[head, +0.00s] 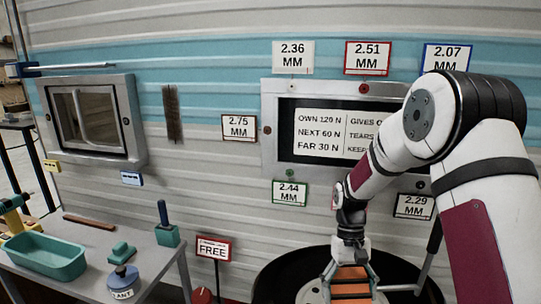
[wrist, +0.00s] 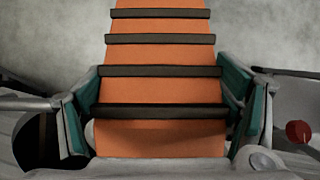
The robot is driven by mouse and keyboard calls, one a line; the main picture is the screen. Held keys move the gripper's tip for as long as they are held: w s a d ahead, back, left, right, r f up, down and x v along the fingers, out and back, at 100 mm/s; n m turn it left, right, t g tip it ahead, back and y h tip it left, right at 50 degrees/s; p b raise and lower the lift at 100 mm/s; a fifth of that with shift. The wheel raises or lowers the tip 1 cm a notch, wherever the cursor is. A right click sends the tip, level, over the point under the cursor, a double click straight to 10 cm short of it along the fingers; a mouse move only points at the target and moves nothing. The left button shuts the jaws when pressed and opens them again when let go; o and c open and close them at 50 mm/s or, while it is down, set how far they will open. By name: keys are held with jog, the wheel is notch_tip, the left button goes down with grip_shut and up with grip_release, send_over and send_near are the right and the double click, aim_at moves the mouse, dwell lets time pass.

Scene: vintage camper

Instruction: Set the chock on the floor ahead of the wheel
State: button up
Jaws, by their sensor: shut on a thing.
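An orange chock (head: 351,273) with dark cross ribs sits between the fingers of my gripper (head: 348,284) at the bottom edge of the head view. In the wrist view the chock (wrist: 160,55) fills the middle, with the teal finger pads of my gripper (wrist: 160,110) against its two sides. My gripper is shut on it. The black wheel (head: 268,280) of the camper, with a pale hub, stands behind my gripper and is partly cut off below. The chock's lower end is out of the head view.
A grey side table (head: 90,285) at left bears a teal tray (head: 45,256) and several tools. A FREE sign (head: 213,250) stands between table and wheel. The camper wall (head: 220,180) with measurement labels rises behind. A grey mottled surface (wrist: 45,40) shows around the chock in the wrist view.

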jog(key=s+r+p, duration=0.3)
jog(key=r+p, duration=0.5)
jog(key=s+r+p, duration=0.4)
jog(key=r+p, duration=0.4)
jog(key=shift+s+p, duration=0.3)
jog(key=shift+p, duration=0.1)
